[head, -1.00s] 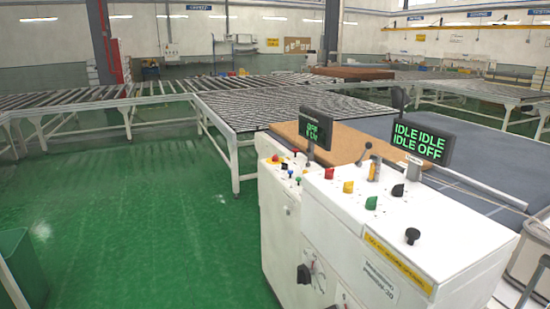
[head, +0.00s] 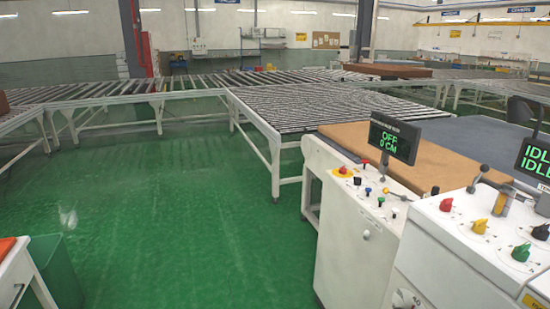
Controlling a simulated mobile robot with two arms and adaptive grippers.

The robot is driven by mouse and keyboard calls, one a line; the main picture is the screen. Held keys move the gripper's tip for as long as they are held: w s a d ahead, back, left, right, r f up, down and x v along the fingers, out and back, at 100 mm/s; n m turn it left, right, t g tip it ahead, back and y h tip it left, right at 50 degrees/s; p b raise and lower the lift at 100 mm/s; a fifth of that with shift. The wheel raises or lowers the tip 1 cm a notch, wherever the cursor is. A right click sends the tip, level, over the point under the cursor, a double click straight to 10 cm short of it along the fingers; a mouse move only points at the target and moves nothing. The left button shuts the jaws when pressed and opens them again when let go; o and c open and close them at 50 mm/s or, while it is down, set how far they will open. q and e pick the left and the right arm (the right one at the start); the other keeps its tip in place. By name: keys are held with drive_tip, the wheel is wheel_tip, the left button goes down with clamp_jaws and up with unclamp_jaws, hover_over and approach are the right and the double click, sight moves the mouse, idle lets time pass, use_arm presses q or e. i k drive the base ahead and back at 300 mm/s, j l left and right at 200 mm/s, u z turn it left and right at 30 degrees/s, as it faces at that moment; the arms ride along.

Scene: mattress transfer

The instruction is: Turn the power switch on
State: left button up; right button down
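Two white control cabinets stand at the right in the head view. The nearer cabinet (head: 470,262) has a red knob (head: 446,204), a yellow knob (head: 480,226), a green knob (head: 521,252), a black knob (head: 541,231) and a lever. Its display (head: 537,160), cut by the right edge, reads IDLE. The farther cabinet (head: 345,235) carries a red button on a yellow base (head: 343,171), several small coloured controls and a display (head: 394,139) reading OFF and 0 CM. I cannot tell which control is the power switch. Neither gripper is in view.
Roller conveyors (head: 300,106) run across the middle and back. A brown mattress-like slab (head: 385,152) lies behind the cabinets. A green bin (head: 55,270) stands at the lower left beside a white table edge. The green floor (head: 170,215) between is open.

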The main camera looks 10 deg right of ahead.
sight(342, 171)
drive_tip(key=i+j, duration=0.15)
drive_tip(key=i, duration=0.35)
drive_tip(key=i+j, duration=0.2)
drive_tip(key=i, duration=0.25)
drive_tip(key=i+j+u, duration=0.1)
drive_tip(key=i, duration=0.4)
drive_tip(key=i+j, duration=0.15)
drive_tip(key=i, duration=0.3)
